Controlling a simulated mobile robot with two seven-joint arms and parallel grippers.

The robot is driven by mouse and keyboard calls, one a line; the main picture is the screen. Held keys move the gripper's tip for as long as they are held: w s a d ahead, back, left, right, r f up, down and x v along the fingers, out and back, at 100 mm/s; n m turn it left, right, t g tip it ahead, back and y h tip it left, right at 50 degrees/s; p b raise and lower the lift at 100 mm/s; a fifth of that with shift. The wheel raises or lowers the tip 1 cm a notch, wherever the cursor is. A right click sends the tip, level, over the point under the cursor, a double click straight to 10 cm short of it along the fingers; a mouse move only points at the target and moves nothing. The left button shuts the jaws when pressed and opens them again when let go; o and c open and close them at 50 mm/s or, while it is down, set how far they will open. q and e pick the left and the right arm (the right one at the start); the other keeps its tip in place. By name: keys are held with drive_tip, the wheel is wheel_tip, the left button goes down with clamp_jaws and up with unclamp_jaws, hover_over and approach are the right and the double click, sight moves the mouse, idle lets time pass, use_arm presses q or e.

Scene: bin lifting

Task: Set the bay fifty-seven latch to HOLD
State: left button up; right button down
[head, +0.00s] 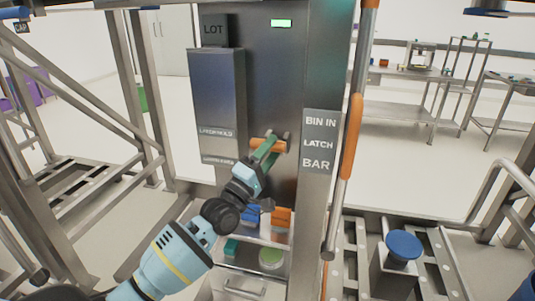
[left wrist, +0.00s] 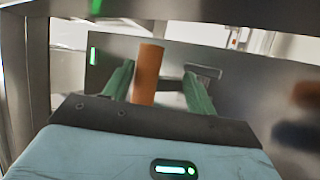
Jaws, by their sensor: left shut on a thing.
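The latch handle is a short orange grip (head: 276,146) on the grey steel column, beside a box with a label reading like "LATCH HOLD" (head: 216,132). A lower label on that box is too small to read. My left gripper (head: 266,148) reaches up from below with its green fingers at the orange grip and is shut on it. In the left wrist view the orange grip (left wrist: 147,72) stands between the two green fingers (left wrist: 157,85). The gripper partly hides the latch mount. No bay number is readable. My right gripper is not in view.
A plate reading "BIN IN LATCH BAR" (head: 319,143) is right of the latch, next to an upright pole with an orange sleeve (head: 350,137). A tray with small items (head: 243,283) is below. A blue round knob (head: 404,245) stands at lower right. Steel frames flank the left.

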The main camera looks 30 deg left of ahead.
use_arm(q)
drive_tip(key=r, duration=0.3)
drive_tip(key=shift+s+a+r+t, duration=0.15)
drive_tip(key=shift+a+r+t, duration=0.1)
drive_tip(key=shift+a+t, duration=0.15)
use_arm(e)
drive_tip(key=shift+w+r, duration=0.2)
use_arm(q)
drive_tip(key=shift+s+f, duration=0.1)
drive_tip(key=shift+f, duration=0.15)
drive_tip(key=s+f+b, duration=0.1)
drive_tip(key=s+f, duration=0.5)
drive_tip(key=shift+s+a+f+g, duration=0.15)
drive_tip(key=shift+a+f+g, duration=0.15)
drive_tip(key=shift+a, duration=0.1)
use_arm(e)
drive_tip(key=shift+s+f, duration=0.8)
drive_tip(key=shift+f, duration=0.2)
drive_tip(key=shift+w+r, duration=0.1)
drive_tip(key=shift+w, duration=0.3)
use_arm(q)
drive_tip(key=shift+f, duration=0.1)
